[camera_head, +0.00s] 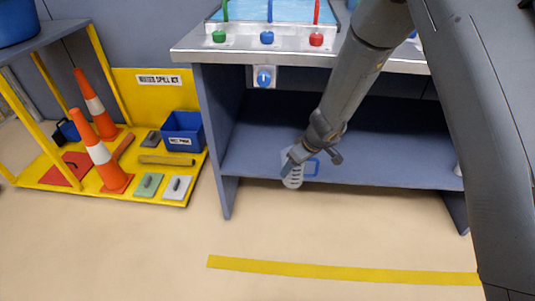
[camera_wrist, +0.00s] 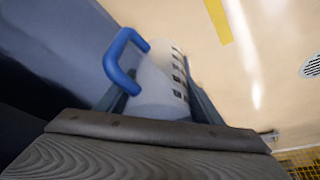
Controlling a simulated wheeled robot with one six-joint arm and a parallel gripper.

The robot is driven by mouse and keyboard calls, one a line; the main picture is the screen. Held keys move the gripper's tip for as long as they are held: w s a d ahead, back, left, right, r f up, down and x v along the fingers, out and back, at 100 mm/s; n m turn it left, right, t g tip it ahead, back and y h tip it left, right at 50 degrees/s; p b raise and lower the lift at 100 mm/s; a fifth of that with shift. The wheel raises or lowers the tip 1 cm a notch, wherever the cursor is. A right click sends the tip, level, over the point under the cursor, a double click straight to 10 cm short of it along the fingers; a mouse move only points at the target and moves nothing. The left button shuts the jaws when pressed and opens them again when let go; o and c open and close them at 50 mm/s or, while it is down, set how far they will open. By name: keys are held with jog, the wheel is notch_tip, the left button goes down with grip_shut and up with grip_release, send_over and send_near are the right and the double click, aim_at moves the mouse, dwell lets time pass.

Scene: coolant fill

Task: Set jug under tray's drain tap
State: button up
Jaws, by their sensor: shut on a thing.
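The jug (camera_head: 292,180) is white with a blue handle. My gripper (camera_head: 297,158) is shut on it. In the wrist view the jug (camera_wrist: 160,92) sits between the fingers, with its blue handle (camera_wrist: 117,65) on the left and dark marks down its right side. In the head view it hangs at the lower shelf's front edge, tilted; whether it touches the shelf cannot be told. The tray (camera_head: 275,12) of blue liquid is on the bench top.
The bench's lower shelf (camera_head: 390,165) is mostly bare. A yellow spill-kit stand (camera_head: 160,88) with orange cones (camera_head: 103,160) and a blue bin (camera_head: 183,130) is on the left. Yellow tape (camera_head: 340,271) crosses the clear floor in front.

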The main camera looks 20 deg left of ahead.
jog(key=shift+w+a+f+p, duration=0.5)
jog(key=shift+w+a, duration=0.75)
jog(key=shift+a, duration=0.8)
jog(key=shift+w+a+f+p, duration=0.35)
jog(key=shift+w+a+f, duration=0.3)
jog(key=shift+w+a, duration=0.95)
jog(key=shift+w+a+f+p, duration=0.5)
jog(key=shift+w+a, duration=0.35)
jog(key=shift+a, duration=1.6)
jog(key=shift+f, duration=0.1)
jog(key=shift+f, duration=0.15)
jog(key=o, duration=1.1)
